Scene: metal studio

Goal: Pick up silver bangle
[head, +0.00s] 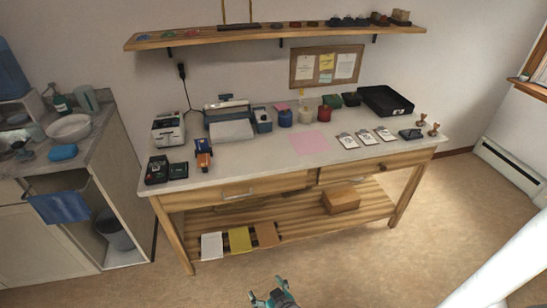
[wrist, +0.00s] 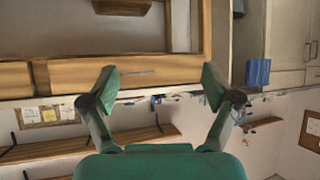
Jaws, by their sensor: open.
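I cannot make out a silver bangle in either view; anything that small on the workbench is too tiny to tell. The wooden workbench (head: 235,168) with a pale top stands against the wall in the head view. My gripper (head: 267,290) is at the bottom of the head view, in front of the bench and apart from it. In the wrist view my gripper (wrist: 160,88) shows two green fingers spread wide with nothing between them. The bench's wooden front (wrist: 150,70) lies beyond the fingers, seen upside down.
On the bench are a black tray (head: 386,100), a pink sheet (head: 310,142), small white cards (head: 365,138), a printer-like machine (head: 229,118) and jars. A wall shelf (head: 220,36) hangs above. A sink counter (head: 88,135) stands left. The floor in front is clear.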

